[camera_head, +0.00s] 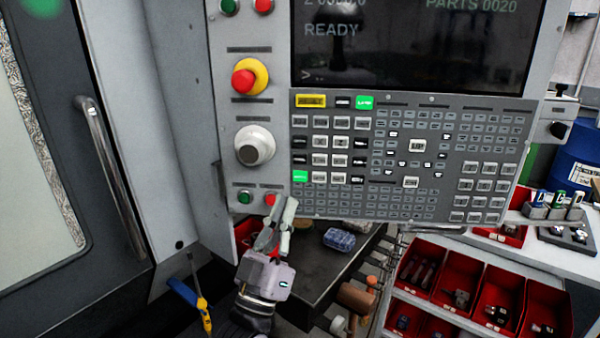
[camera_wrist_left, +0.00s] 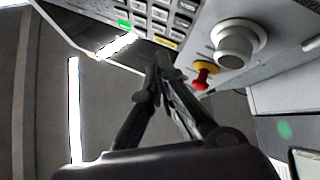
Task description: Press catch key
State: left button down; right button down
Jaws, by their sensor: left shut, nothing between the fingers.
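The control panel's key field (camera_head: 408,160) fills the middle of the head view, with rows of small keys below the screen (camera_head: 410,45). A yellow-lit key (camera_head: 311,101), a green-lit key (camera_head: 365,102) and another green-lit key (camera_head: 300,176) stand out. The labels are too small for me to tell which is the catch key. My left gripper (camera_head: 285,208) is shut and empty, by the panel's lower left edge, just right of a small red button (camera_head: 271,199). In the left wrist view its fingertips (camera_wrist_left: 157,78) meet before the panel; contact cannot be told. My right gripper is out of view.
The panel also bears a red emergency stop on a yellow collar (camera_head: 249,77), a white knob (camera_head: 254,146) and a small green button (camera_head: 244,197). A door handle (camera_head: 110,170) is at left. Red bins (camera_head: 455,315) and a blue drum (camera_head: 580,160) are at right.

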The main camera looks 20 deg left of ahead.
aim_at(300, 176)
pick_arm(q)
jog(key=shift+w, duration=0.15)
jog(key=shift+w+a+b, duration=0.25)
jog(key=shift+w+b, duration=0.15)
jog(key=shift+w, duration=1)
jog(key=shift+w+a+b, duration=0.3)
jog(key=shift+w+b, duration=0.15)
jog(key=shift+w, duration=0.95)
jog(key=shift+w+a+b, duration=0.25)
jog(key=shift+w+b, duration=0.15)
jog(key=shift+w, duration=1)
jog(key=shift+w, duration=0.1)
jog(key=shift+w, duration=0.3)
